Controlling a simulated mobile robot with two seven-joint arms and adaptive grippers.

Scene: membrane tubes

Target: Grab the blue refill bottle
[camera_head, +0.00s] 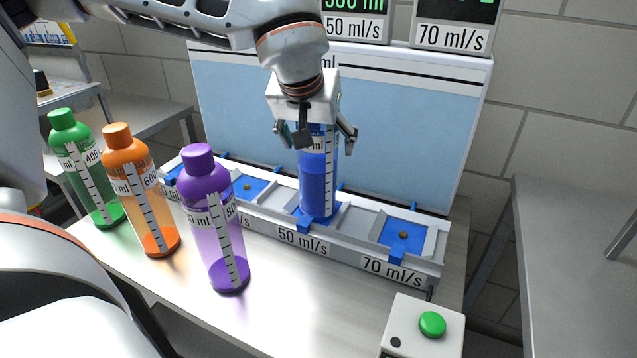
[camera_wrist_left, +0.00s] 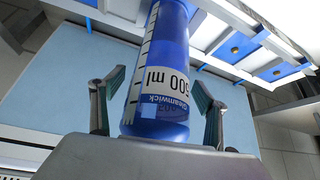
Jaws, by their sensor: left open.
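The blue refill bottle (camera_head: 318,180) stands upright in the 50 ml/s slot of the rack (camera_head: 340,245) in the head view. My left gripper (camera_head: 316,138) is over its top, with its fingers spread on either side of the bottle. In the left wrist view the blue bottle (camera_wrist_left: 165,85), with a 500 ml label, lies between the two open fingers of my left gripper (camera_wrist_left: 157,92). Gaps show between the fingers and the bottle. The bottle's top is hidden behind the gripper. My right gripper is not in view.
A purple bottle (camera_head: 212,225), an orange bottle (camera_head: 142,190) and a green bottle (camera_head: 85,170) stand on the table to the left. The 70 ml/s slot (camera_head: 403,236) is empty. A white box with a green button (camera_head: 432,323) sits at front right. A light blue panel (camera_head: 420,130) stands behind the rack.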

